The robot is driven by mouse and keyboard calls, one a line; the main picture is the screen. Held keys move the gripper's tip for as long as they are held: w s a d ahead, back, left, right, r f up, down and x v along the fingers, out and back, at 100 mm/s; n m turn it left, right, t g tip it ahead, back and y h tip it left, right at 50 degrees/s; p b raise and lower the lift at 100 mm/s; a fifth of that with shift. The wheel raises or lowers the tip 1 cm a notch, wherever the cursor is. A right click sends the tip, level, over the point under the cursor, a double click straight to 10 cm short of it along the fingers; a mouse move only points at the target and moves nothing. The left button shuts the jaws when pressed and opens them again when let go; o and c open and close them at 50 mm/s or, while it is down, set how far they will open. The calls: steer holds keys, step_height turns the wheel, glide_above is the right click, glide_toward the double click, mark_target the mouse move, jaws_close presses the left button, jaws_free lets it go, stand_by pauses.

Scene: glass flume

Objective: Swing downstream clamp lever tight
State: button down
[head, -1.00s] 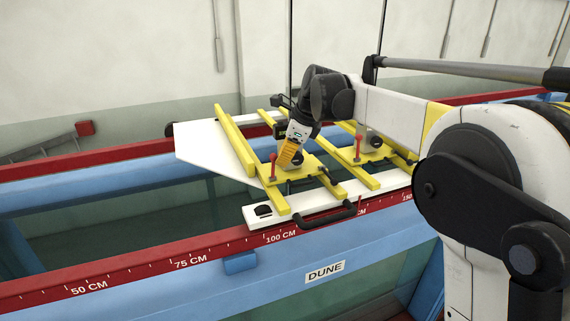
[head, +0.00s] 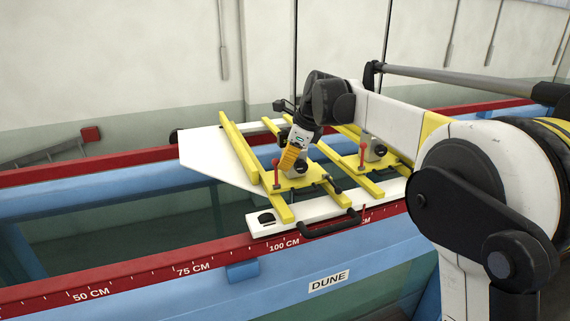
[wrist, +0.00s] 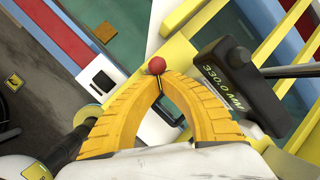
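A white carriage plate (head: 262,226) with yellow rails and plates lies across the flume. Two upright red clamp levers stand on it, a left one (head: 276,174) and a right one (head: 362,153). I cannot tell from the frames which is downstream. My gripper (head: 287,164) points down over the left yellow plate, just right of the left lever in the head view. In the wrist view its yellow fingers arch together with their tips meeting (wrist: 160,84). A red ball knob (wrist: 155,65) sits right at the tips; whether they touch it is unclear. No object shows between the fingers.
A black gauge reading 330.0 MM (wrist: 236,75) stands close right of the fingers. A black handle (head: 330,226) is at the plate's near edge. The red flume rail (head: 150,275) carries a centimetre scale. The flume left of the carriage is clear.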

steer(key=shift+r, duration=0.15)
steer(key=b, duration=0.2)
glide_toward(300, 159)
steer(key=s+a+r, duration=0.2)
steer(key=s+r, duration=0.1)
steer(key=s, duration=0.1)
steer(key=s+d+f+n+t+h+b, duration=0.1)
steer(key=s+d+f+n+b, duration=0.2)
steer(key=s+f+n+b, duration=0.4)
steer(key=s+d+f+n+t+h+b, duration=0.1)
steer(key=s+d+f+n+b, duration=0.2)
steer(key=s+f+b, duration=1.4)
steer(key=s+d+f+n+t+h+b, duration=0.1)
steer(key=s+f+n+b, duration=0.9)
steer(key=f, duration=2.5)
steer(key=s+d+b, duration=0.2)
steer(key=b, duration=0.2)
steer(key=shift+f+n+h+b, duration=0.3)
steer(key=shift+n+h, duration=0.1)
